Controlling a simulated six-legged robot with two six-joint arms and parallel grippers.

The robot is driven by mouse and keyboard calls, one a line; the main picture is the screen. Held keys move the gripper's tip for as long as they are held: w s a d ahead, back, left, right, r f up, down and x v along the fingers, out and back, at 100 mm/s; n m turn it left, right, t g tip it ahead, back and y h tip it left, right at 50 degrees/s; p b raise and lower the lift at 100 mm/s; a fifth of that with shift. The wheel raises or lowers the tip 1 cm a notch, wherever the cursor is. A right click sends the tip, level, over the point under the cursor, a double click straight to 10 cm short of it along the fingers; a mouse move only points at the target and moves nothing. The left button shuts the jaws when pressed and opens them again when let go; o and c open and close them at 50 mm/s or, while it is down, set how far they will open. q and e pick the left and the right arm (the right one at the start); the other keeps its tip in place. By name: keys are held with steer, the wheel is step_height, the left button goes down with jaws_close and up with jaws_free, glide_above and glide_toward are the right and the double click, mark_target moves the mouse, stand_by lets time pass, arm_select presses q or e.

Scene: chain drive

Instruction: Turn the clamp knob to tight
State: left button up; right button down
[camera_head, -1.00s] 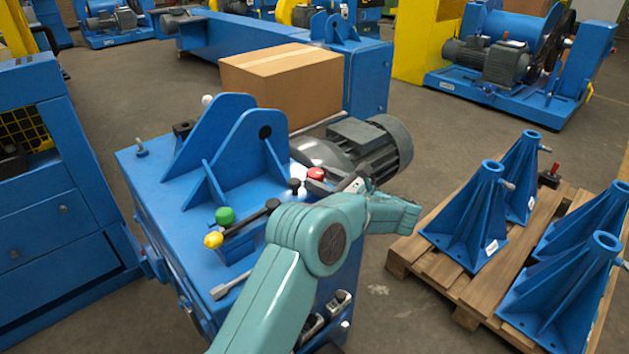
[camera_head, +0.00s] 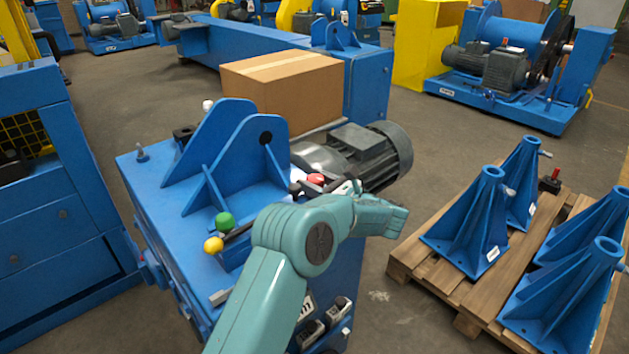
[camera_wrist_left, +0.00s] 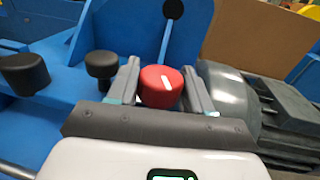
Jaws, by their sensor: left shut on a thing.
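A red knob (camera_wrist_left: 161,86) with a short white mark on its face sits between the fingers of my left gripper (camera_wrist_left: 160,92) in the left wrist view. The mark runs nearly upright there. The fingers are shut on the knob's sides. In the head view the red knob (camera_head: 316,180) shows on the blue machine (camera_head: 150,205), with the left gripper (camera_head: 325,186) over it and my arm hiding part of the panel. No words or scale around the knob can be read. My right gripper is not in view.
Two black knobs, one nearer (camera_wrist_left: 102,66) and one farther left (camera_wrist_left: 24,72), stand beside the left finger. A grey motor (camera_head: 372,150) and a cardboard box (camera_head: 285,85) lie behind.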

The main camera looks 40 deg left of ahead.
arm_select(q)
steer(key=shift+m+t, duration=0.6)
steer(key=shift+t, duration=0.4)
steer(key=shift+m+t+p, duration=0.3)
steer(key=shift+m+t, duration=0.4)
steer(key=shift+t, duration=0.4)
steer(key=shift+f+m+t+h+b, duration=0.15)
steer(key=shift+m+t+h, duration=0.25)
steer(key=shift+m+t, duration=0.5)
steer(key=shift+m+t+h+b, duration=0.2)
steer(key=shift+m+t+h, duration=0.25)
steer(key=shift+t, duration=0.75)
steer(key=shift+d, duration=0.1)
steer(key=o, duration=0.7)
